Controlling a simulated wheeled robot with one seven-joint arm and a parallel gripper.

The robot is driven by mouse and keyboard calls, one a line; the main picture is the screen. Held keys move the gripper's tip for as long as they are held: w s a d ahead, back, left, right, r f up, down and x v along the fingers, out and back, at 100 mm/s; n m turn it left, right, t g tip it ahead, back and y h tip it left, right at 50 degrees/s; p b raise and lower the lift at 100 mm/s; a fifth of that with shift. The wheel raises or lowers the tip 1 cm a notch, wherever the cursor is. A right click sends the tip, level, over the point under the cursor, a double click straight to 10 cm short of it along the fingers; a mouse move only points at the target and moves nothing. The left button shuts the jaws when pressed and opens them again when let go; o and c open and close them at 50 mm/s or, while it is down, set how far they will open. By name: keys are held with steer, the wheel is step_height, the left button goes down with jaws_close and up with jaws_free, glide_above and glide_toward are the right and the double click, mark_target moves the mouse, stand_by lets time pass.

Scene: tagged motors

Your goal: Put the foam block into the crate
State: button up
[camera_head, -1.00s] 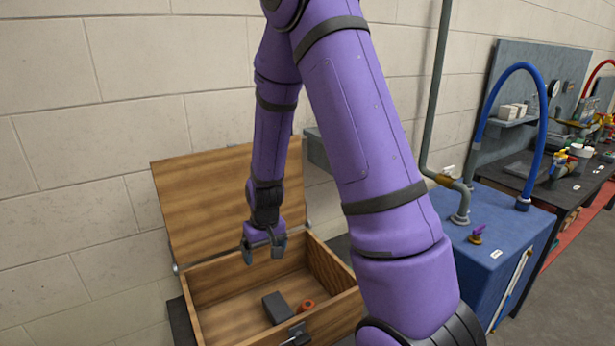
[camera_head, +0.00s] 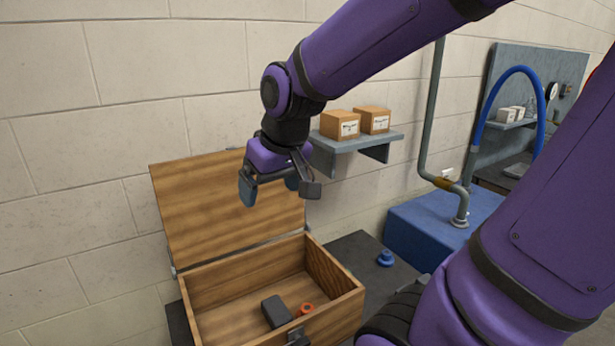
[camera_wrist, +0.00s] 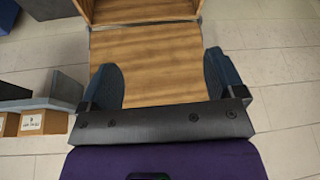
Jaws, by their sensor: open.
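The wooden crate (camera_head: 345,302) stands with its lid (camera_head: 205,212) raised against the wall. A dark grey block (camera_head: 276,311), which looks like the foam block, lies on the crate's floor near the front wall. An orange ring-shaped part (camera_head: 306,309) lies just right of it. My gripper (camera_head: 270,192) is open and empty, above the crate and in front of the raised lid. In the wrist view the spread fingers (camera_wrist: 163,85) frame the bare lid (camera_wrist: 150,55), with nothing between them.
A wall shelf (camera_head: 360,141) with two cardboard boxes (camera_head: 357,122) is close right of my gripper. A blue knob-like part (camera_head: 385,257) sits on the dark tabletop (camera_head: 352,248) right of the crate. A blue cabinet (camera_head: 430,232) with pipes stands further right.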

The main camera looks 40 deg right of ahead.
steer(key=s+r+t, duration=0.1)
steer(key=s+r, duration=0.4)
steer(key=s, duration=0.5)
steer(key=shift+a+r, duration=0.15)
steer(key=shift+a, duration=0.2)
stand_by(0.6)
